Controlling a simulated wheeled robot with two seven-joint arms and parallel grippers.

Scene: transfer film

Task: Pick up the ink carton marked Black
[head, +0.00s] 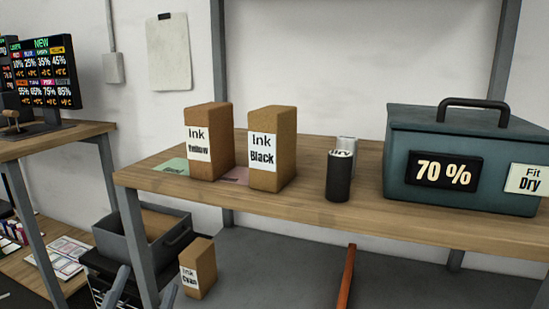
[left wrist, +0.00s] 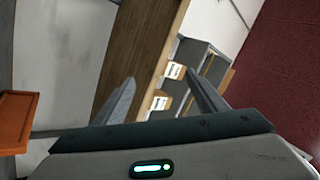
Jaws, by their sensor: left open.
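The ink carton marked Black (head: 272,150) is a brown upright box with a white label, standing on the wooden bench (head: 300,203). The similar carton marked Yellow (head: 209,140) stands just left of it. A carton marked Cyan (head: 198,268) is lower down, below the bench. My left gripper (head: 145,286) shows at the bottom left of the head view, below the bench top and well away from the Black carton. In the left wrist view its two fingers (left wrist: 162,98) are apart with nothing held. My right gripper is not in view.
A dark cylinder (head: 340,175) stands right of the Black carton, with a teal case (head: 420,125) beyond. A grey bin (head: 140,240) sits under the bench's left end. A bench leg (head: 137,240) is close to my left gripper. Small-labelled boxes (left wrist: 175,71) show unreadably in the wrist view.

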